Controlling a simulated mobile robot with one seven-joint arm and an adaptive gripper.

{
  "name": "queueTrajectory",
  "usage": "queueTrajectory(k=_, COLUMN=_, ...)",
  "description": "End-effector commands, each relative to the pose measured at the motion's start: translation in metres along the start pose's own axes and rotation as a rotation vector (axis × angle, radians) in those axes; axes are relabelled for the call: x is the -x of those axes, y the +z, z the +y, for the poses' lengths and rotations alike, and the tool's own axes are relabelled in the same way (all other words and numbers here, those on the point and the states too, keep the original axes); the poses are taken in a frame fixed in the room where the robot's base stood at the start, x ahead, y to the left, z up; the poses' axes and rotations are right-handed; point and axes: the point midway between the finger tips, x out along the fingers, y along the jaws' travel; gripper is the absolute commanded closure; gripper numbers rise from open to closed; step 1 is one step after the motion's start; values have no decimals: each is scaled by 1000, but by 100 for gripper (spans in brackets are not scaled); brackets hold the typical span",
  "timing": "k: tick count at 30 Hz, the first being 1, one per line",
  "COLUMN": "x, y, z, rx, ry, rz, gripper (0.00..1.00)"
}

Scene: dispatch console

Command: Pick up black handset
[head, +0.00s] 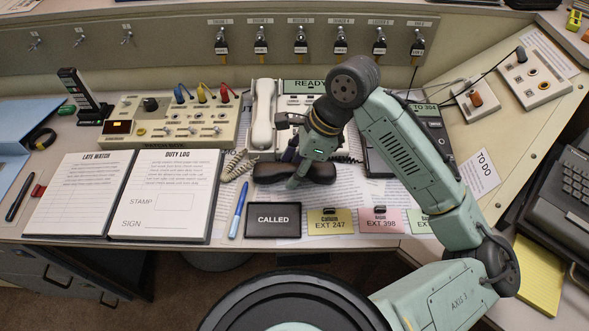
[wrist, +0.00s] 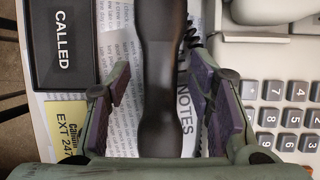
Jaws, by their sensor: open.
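The black handset (head: 322,172) lies in front of the phone base in the head view, partly hidden by my gripper (head: 300,165). In the wrist view the handset (wrist: 160,80) runs lengthwise between the two fingers of my gripper (wrist: 163,92). The fingers are open, one on each side of its middle grip, with a visible gap on both sides. A coiled black cord (wrist: 190,35) runs beside the handset.
A white handset (head: 263,113) rests on the keypad phone behind. The CALLED tray (head: 273,219) and the yellow EXT 247 card (head: 330,222) lie in front. A blue pen (head: 239,208) and the duty log (head: 165,190) are to the left.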

Motion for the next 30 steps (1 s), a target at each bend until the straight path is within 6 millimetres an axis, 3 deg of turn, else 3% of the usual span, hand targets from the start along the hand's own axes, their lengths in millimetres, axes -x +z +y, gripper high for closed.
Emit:
queueTrajectory(k=23, x=0, y=0, z=0, rx=0, ry=0, rz=0, gripper=100)
queueTrajectory(k=30, x=1, y=0, z=0, rx=0, ry=-1, rz=0, gripper=100)
